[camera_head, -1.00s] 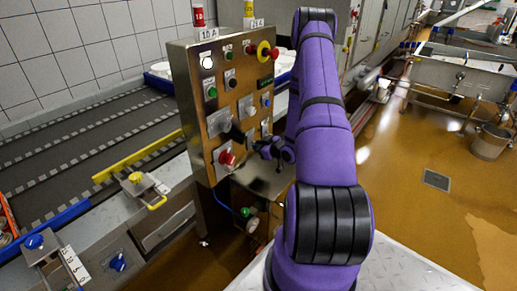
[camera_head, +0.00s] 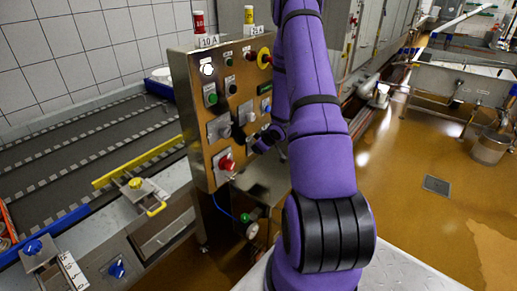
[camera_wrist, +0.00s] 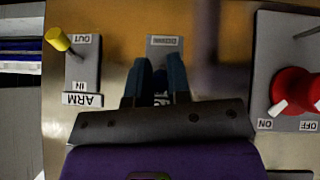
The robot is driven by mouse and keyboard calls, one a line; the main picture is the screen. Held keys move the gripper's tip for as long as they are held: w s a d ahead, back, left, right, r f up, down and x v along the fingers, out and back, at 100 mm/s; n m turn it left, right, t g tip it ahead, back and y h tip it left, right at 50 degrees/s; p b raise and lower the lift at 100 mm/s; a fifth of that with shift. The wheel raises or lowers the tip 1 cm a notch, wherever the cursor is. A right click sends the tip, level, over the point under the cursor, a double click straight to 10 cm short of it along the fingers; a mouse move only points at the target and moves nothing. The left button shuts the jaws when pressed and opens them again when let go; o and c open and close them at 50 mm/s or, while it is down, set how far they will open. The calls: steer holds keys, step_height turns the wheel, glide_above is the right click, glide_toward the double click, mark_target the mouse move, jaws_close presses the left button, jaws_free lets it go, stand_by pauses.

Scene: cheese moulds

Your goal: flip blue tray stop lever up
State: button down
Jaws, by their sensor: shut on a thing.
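A steel control panel (camera_head: 200,140) fills the middle of the head view. My gripper (camera_head: 262,140) is at the panel's right side, partly hidden by my purple arm. In the wrist view my gripper (camera_wrist: 160,65) reaches over a small labelled lever plate (camera_wrist: 165,42), one finger on each side of the plate's middle. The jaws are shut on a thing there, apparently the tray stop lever. The lever is mostly hidden between the dark bluish fingers, so its exact tilt cannot be told.
In the wrist view a yellow-knobbed arm lever (camera_wrist: 57,39) stands left of my fingers and a red rotary switch (camera_wrist: 296,92) right of them. Several buttons crowd the panel. A conveyor (camera_head: 100,140) lies left of the panel; open floor (camera_head: 400,200) lies right.

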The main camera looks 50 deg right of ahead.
stand_by(0.3)
steer(key=c, duration=1.1)
jaws_free()
steer(key=v, duration=1)
steer(key=shift+s+r, duration=0.25)
steer(key=shift+r, duration=0.05)
steer(key=a+r+m+h, duration=0.1)
steer(key=a+r, duration=0.4)
steer(key=r, duration=0.3)
steer(key=a+r+g+h, duration=0.15)
steer(key=a+r, duration=0.25)
steer(key=r, duration=0.4)
steer(key=a+r+m+h, duration=0.1)
steer(key=a+r, duration=0.4)
steer(key=r, duration=0.3)
steer(key=s+a+r+y, duration=0.1)
steer(key=s+a+r, duration=0.2)
steer(key=s+a, duration=0.3)
steer(key=s+a+r+y, duration=0.1)
steer(key=s+a+r, duration=0.2)
steer(key=s+a, duration=0.3)
steer(key=s+a+r+g+y, duration=0.1)
steer(key=s+a+r+y, duration=0.1)
steer(key=s+a, duration=0.5)
steer(key=shift+a+r+m, duration=0.15)
steer(key=shift+a+r, duration=0.1)
steer(key=shift+a, duration=0.2)
steer(key=shift+a+r+m, duration=0.15)
steer(key=shift+a+r, duration=0.05)
steer(key=shift+a, duration=0.3)
